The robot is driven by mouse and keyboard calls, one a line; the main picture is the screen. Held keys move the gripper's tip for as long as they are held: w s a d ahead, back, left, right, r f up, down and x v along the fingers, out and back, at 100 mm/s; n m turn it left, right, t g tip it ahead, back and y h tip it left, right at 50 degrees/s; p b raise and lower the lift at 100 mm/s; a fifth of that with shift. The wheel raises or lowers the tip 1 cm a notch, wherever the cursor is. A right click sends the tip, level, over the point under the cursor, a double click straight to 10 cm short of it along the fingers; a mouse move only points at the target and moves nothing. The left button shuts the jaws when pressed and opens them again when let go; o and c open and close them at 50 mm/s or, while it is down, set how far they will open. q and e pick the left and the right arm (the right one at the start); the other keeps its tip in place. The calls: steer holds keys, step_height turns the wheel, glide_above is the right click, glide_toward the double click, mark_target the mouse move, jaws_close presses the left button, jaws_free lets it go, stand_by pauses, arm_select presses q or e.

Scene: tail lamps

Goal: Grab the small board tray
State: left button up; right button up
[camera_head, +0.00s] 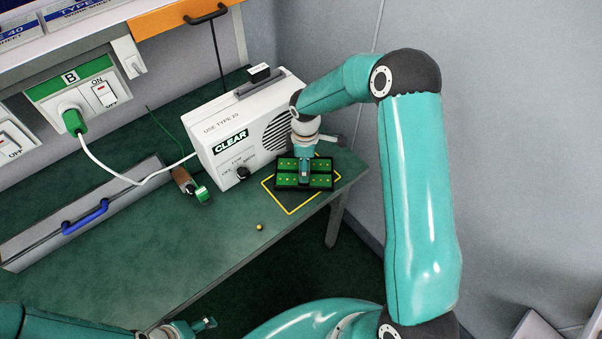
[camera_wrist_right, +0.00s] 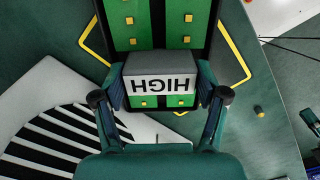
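The small board tray (camera_head: 291,186) is black with green boards and yellow dots. It is over the yellow-outlined square at the bench's right end; I cannot tell whether it touches the bench. In the right wrist view the tray (camera_wrist_right: 152,28) has a grey block labelled HIGH (camera_wrist_right: 160,84), upside down in the picture. My right gripper (camera_head: 305,180) points down at the tray's middle. In the wrist view its fingers (camera_wrist_right: 160,95) press on both sides of the block. My left gripper (camera_head: 205,325) is low at the bottom edge, away from the tray, too small to read.
A white CLEAR machine (camera_head: 232,128) stands right behind the tray. A yellow outline (camera_head: 291,213) marks the bench (camera_head: 150,240). A small yellow knob (camera_head: 260,227) and a green-ended lamp part (camera_head: 192,187) lie nearby. A grey case (camera_head: 60,222) with a blue handle is at left.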

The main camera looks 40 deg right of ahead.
steer(key=c, duration=0.6)
steer(key=shift+c, duration=0.2)
steer(key=shift+s+r, duration=0.1)
steer(key=shift+r, duration=0.05)
